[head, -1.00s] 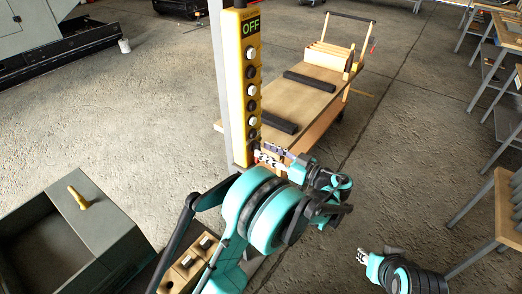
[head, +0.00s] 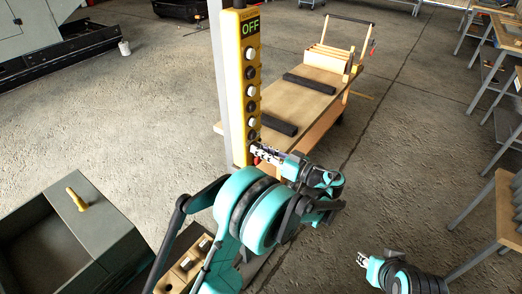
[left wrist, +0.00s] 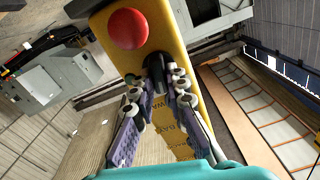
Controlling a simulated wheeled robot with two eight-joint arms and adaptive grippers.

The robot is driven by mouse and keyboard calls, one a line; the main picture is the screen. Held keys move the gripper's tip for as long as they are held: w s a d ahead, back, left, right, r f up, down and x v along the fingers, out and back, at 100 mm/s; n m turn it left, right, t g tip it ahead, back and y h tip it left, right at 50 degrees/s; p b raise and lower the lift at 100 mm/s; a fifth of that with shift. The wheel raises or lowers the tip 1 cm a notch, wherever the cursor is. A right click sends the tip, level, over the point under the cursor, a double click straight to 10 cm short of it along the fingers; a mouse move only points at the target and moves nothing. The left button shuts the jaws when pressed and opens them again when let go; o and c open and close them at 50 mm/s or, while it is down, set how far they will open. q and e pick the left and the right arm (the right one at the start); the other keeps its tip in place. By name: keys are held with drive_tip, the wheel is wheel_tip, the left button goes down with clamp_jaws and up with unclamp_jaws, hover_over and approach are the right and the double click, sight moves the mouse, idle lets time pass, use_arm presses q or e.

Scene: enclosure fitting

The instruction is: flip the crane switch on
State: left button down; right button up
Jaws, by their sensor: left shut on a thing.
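The yellow crane control box (head: 250,85) hangs upright on a grey post, with a display (head: 251,27) reading OFF and a column of black and white buttons. In the left wrist view the box's yellow face shows a round red button (left wrist: 127,29) and a black switch lever (left wrist: 156,72). My left gripper (left wrist: 160,88) has its two fingers on either side of the lever, shut on it. In the head view my left gripper (head: 258,151) is at the box's lower end and hides the switch. My right gripper (head: 363,257) is low at the right, away from the box.
A wooden-topped cart (head: 312,93) with black bars stands behind the box. A grey open bin (head: 105,228) with a yellow handle is at lower left. Tables and a wooden seat (head: 502,215) line the right side. Open floor lies between.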

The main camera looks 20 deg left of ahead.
use_arm(q)
drive_tip(key=m, duration=0.3)
drive_tip(key=shift+w+m, duration=0.1)
drive_tip(key=shift+m, duration=0.3)
drive_tip(key=c, duration=1.5)
unclamp_jaws()
drive_tip(key=shift+c, duration=0.2)
drive_tip(key=v, duration=1.2)
